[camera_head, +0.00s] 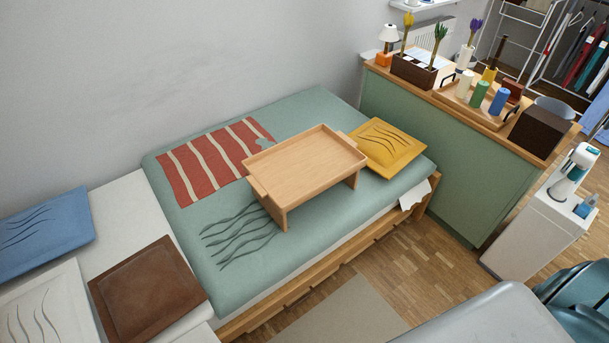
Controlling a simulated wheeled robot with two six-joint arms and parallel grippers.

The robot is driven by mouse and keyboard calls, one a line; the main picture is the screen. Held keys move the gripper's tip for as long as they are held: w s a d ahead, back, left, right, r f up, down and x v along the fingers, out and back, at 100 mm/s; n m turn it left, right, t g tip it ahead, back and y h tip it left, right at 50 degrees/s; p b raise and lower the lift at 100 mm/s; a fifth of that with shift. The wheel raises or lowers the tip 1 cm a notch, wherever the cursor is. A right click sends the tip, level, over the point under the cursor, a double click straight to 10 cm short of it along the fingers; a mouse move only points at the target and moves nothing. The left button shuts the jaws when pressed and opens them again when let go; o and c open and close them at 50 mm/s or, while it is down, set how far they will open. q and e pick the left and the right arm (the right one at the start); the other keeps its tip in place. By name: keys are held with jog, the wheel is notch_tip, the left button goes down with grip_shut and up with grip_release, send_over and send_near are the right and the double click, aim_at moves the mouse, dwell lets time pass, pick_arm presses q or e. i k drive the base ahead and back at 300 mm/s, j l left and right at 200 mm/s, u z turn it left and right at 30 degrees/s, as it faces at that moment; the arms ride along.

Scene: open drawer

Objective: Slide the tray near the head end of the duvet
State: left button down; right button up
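A wooden bed tray (305,163) with a raised rim and legs stands on the green duvet (310,108), right of the duvet's middle. The duvet covers most of the bed, with dark wavy lines on its front part. White bedding and several pillows lie beyond its left edge. A blue pillow (45,232), a white pillow (45,308) and a brown pillow (148,287) are there. Neither of my grippers shows in the head view.
A red striped cloth (212,160) lies left of the tray. A yellow cushion (388,148) sits close at its right. A green cabinet (430,150) with bottles and plants on top stands beyond the bed's right end.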

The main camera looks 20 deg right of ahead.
aim_at(284, 175)
jog(key=i+l+u, duration=0.1)
jog(key=l, duration=0.5)
jog(key=i+l, duration=0.1)
jog(key=l, duration=0.55)
jog(key=i+l+u, duration=0.15)
jog(key=l, duration=0.45)
